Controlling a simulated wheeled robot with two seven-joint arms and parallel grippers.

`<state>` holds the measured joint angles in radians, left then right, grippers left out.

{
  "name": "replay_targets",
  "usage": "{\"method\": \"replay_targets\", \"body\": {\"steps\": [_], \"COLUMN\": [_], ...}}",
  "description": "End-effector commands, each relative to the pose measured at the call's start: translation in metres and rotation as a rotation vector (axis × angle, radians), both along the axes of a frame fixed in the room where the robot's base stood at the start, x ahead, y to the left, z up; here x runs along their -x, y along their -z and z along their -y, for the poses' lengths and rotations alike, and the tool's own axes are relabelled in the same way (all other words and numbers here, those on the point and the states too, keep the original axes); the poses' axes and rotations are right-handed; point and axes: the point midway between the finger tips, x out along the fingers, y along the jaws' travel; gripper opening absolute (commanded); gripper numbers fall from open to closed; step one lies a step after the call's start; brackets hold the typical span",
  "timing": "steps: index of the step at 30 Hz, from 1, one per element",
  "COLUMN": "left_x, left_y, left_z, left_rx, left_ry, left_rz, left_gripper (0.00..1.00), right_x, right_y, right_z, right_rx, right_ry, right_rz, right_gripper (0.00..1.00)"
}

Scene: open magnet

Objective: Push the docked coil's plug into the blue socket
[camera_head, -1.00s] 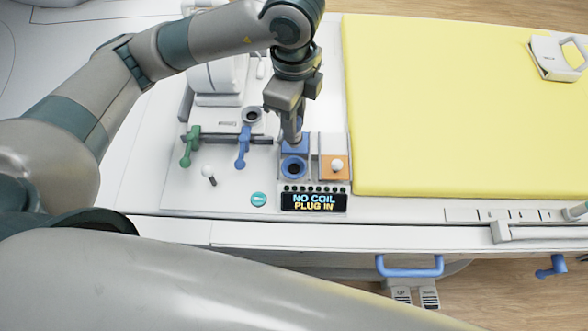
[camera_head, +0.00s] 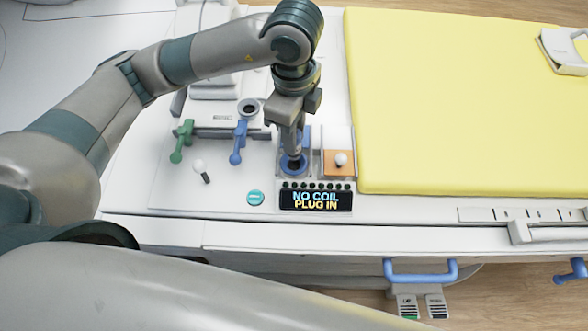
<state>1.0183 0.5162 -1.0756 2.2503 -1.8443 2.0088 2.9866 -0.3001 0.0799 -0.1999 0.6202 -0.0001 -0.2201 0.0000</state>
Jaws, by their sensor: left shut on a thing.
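The blue socket (camera_head: 294,168) is a round ring on the panel, just behind the black display (camera_head: 316,201), which reads "NO COIL PLUG IN". My left gripper (camera_head: 292,146) points down over the socket's back part and is shut on the plug. The gripper's fingers hide most of the plug, so I cannot tell whether its tip is inside the ring or just above it. A white coil housing (camera_head: 214,85) shows partly behind my left arm. My right gripper is not in view.
Left of the socket stand a blue lever (camera_head: 238,142), a green lever (camera_head: 182,140), a white-knobbed stick (camera_head: 200,168) and a teal button (camera_head: 256,198). Right of it is an orange block (camera_head: 336,169) with a white knob. The yellow mattress (camera_head: 460,105) lies beyond.

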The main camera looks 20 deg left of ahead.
Motion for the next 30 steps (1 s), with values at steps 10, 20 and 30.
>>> {"method": "replay_targets", "body": {"steps": [10, 20, 30], "left_x": [0.000, 0.000, 0.000], "left_y": [0.016, 0.016, 0.022], "left_z": [0.000, 0.000, 0.000], "left_rx": [0.000, 0.000, 0.000], "left_ry": [0.000, 0.000, 0.000], "left_rz": [0.000, 0.000, 0.000], "left_gripper": [0.00, 0.00, 0.00], "right_x": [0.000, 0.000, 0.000], "right_y": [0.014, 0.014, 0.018], "right_z": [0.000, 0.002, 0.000], "right_rx": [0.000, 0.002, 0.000], "right_ry": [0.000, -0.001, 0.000], "right_rz": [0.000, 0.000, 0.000], "right_gripper": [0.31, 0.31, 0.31]}}
